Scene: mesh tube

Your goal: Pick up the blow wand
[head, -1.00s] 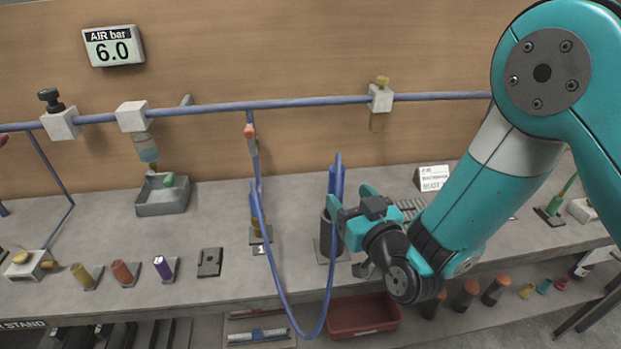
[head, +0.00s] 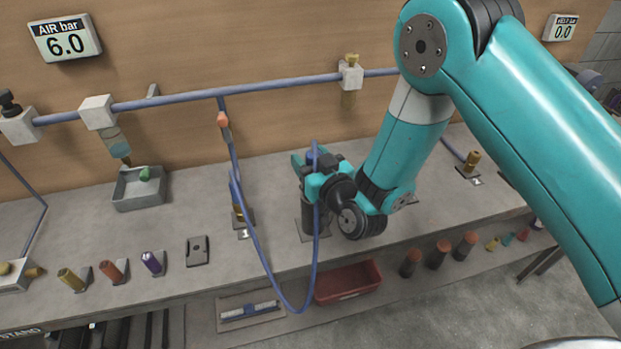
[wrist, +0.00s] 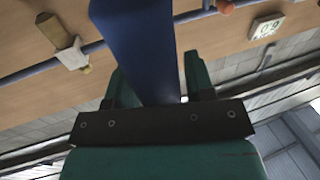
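The blow wand (head: 315,149) is blue and stands upright in a dark cylindrical holder (head: 308,220) on the bench, with a thin blue hose looping below the bench edge. My gripper (head: 306,165) is at the wand's upper part, above the holder. In the wrist view, the blue wand (wrist: 150,45) rises between the two teal fingers of my gripper (wrist: 158,75). The fingers stand apart on either side of it, and a firm hold does not show. The wand's lower part is hidden by the holder and gripper.
The blue air pipe (head: 230,93) runs along the back wall. A grey tray (head: 140,190) and several coloured cylinders are at left.

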